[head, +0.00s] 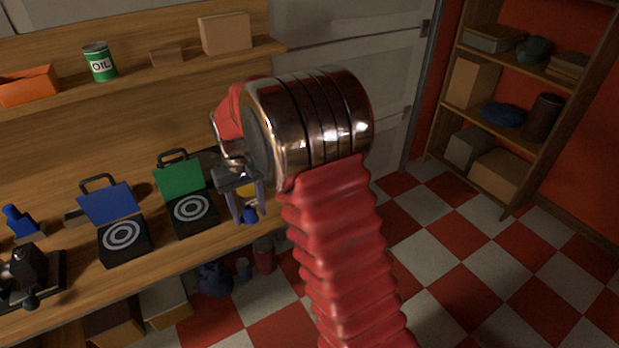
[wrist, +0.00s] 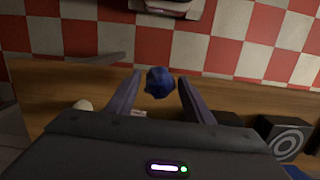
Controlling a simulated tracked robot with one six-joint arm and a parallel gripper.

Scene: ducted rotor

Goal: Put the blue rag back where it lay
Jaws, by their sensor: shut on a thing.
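My gripper (head: 250,217) hangs over the right end of the wooden bench (head: 70,308), near its front edge. Its fingers are shut on the blue rag (head: 249,214), a small crumpled lump. The wrist view shows the rag (wrist: 160,83) between the two fingertips of my gripper (wrist: 160,80), in front of the bench edge and the checkered floor. I cannot tell from these views whether the rag touches the bench top.
A green-lidded case (head: 180,178) and a blue-lidded case (head: 108,203) stand open on the bench, left of my gripper. A dark blue lump (head: 214,279) and a reddish can (head: 264,255) are below the bench edge. A shelf unit (head: 447,150) stands at right.

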